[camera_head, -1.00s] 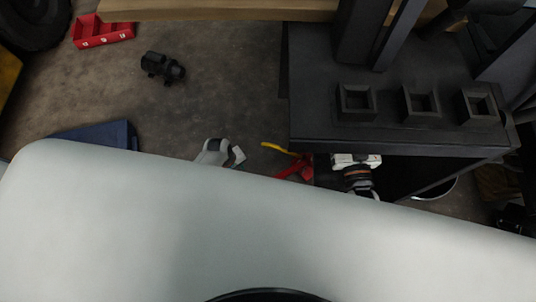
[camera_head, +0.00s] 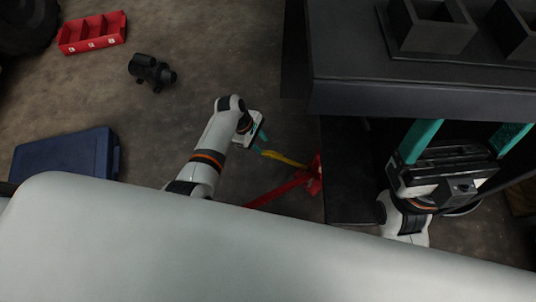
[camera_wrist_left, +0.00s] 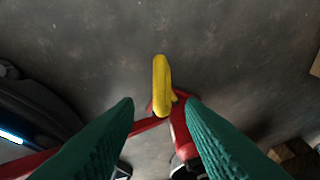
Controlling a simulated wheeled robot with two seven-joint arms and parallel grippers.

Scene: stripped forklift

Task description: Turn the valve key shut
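The valve key (camera_head: 284,158) is a yellow lever on a red stand (camera_head: 312,176) on the floor, left of the black bench. My left gripper (camera_head: 260,143) is beside the lever's left end. In the left wrist view the yellow key (camera_wrist_left: 161,82) lies lengthwise between and beyond two spread teal fingers (camera_wrist_left: 160,108), which do not visibly touch it. My right gripper (camera_head: 468,130) is under the bench edge at right, its two teal fingers far apart, with nothing seen between them. Its fingertips are partly hidden by the bench.
A black bench (camera_head: 400,96) with square sockets fills the upper right. A red tray (camera_head: 92,33), a black device (camera_head: 151,71) and a blue case (camera_head: 66,157) lie on the floor at left.

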